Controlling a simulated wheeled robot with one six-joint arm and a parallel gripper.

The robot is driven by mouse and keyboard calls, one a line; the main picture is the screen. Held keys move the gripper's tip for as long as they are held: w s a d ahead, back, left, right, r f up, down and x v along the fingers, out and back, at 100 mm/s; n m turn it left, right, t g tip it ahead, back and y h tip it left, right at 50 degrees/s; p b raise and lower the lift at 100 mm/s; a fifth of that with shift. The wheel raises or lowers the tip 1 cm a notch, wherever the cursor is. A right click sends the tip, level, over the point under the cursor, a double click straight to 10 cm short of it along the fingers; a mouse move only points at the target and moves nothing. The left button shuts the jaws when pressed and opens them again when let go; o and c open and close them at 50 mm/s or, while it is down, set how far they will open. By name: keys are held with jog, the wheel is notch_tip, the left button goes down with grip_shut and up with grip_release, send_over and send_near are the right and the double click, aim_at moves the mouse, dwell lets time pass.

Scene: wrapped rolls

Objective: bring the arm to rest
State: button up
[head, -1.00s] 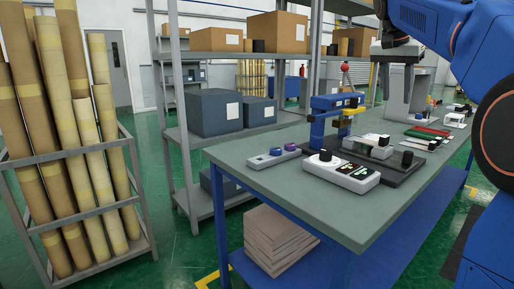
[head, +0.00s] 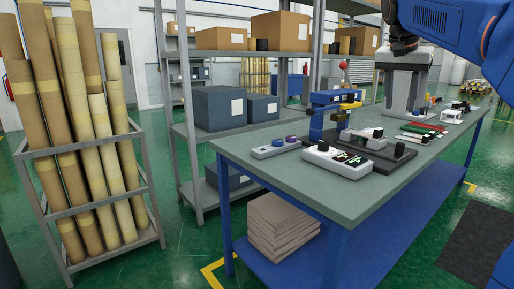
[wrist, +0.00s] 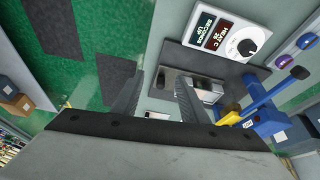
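My gripper (wrist: 160,82) shows in the wrist view with its two grey fingers spread apart and nothing between them. It points toward the workbench, with a grey machine base (wrist: 212,60) beyond the fingertips.
The green-grey workbench (head: 300,196) carries a white control box (head: 338,161), a blue press (head: 325,102) with a yellow part, and a knob strip (head: 275,147). A rack (head: 92,210) of tall wrapped rolls (head: 70,100) stands left. Floor between them is clear.

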jog(key=s+a+f+n+y, duration=0.1)
jog(key=s+a+f+n, duration=0.2)
jog(key=s+f, duration=0.7)
jog(key=s+a+f+n+t+y, duration=0.1)
jog(key=s+a+f+n, duration=0.2)
jog(key=s+f, duration=0.8)
jog(key=s+a+f+n+y, duration=0.1)
jog(key=s+a+f+n, duration=0.2)
jog(key=s+f, duration=0.8)
notch_tip(320, 180, down, 4)
jog(key=shift+s+a+f+t, duration=0.15)
jog(key=shift+a+t, duration=0.25)
jog(key=shift+a, duration=0.85)
jog(key=shift+c, duration=0.2)
